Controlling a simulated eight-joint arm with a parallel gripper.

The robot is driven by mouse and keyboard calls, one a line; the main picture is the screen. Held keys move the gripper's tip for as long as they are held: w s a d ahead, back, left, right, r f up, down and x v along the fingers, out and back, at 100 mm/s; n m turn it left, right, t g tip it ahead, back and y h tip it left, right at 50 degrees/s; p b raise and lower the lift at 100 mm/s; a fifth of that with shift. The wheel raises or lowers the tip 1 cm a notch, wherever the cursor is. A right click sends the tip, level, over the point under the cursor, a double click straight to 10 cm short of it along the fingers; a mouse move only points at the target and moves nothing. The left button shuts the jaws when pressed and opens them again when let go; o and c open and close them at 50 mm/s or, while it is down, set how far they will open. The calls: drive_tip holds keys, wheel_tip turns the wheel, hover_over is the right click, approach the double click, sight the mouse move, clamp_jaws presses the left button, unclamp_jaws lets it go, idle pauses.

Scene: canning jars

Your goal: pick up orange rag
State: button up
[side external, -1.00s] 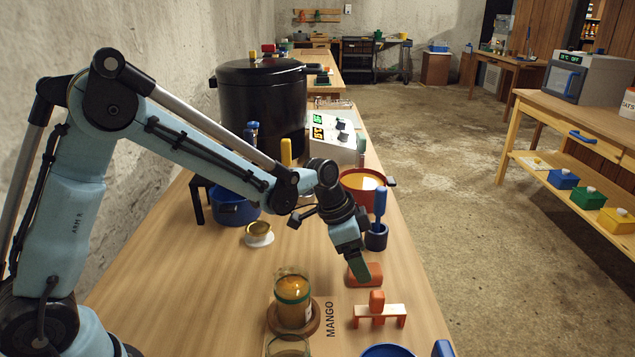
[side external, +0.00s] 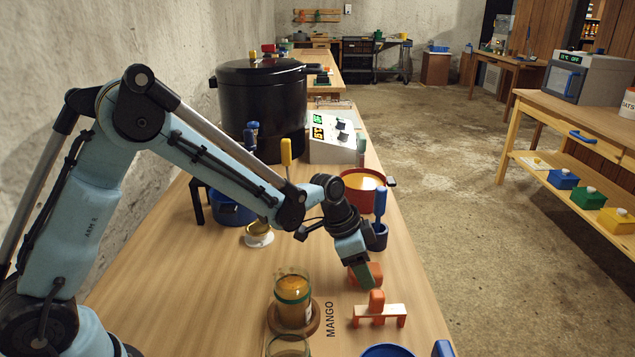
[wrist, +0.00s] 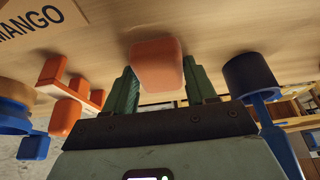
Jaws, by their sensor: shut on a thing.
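The orange rag (side external: 355,280), a small rounded block-like bundle, is at the table's right side, partly hidden by my gripper (side external: 371,278) in the side view. In the wrist view the rag (wrist: 158,65) sits between the two green fingers of my gripper (wrist: 160,88), one on each side. My gripper is shut on the rag. The rag looks at or very near the tabletop; I cannot tell whether there is a gap beneath it.
A small stand with orange legs and an orange piece on it (side external: 378,310) is close in front. A dark blue holder with a blue-handled tool (side external: 377,237) and a red pot (side external: 362,190) stand behind. An orange-filled jar (side external: 293,298) is to the left, near the MANGO label (side external: 329,319).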

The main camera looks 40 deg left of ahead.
sight(375, 272)
drive_tip(key=shift+r, duration=0.1)
drive_tip(key=shift+r, duration=0.4)
drive_tip(key=r, duration=0.3)
drive_tip(key=shift+s+d+r, duration=0.35)
drive_tip(key=s+d+r, duration=0.4)
drive_tip(key=d, duration=0.1)
drive_tip(key=s+d+r, duration=0.2)
drive_tip(key=s, duration=0.1)
drive_tip(key=shift+d, duration=0.2)
drive_tip(key=shift+s+d+r, duration=0.15)
drive_tip(key=shift+d+r, duration=0.05)
drive_tip(key=shift+c, duration=0.7)
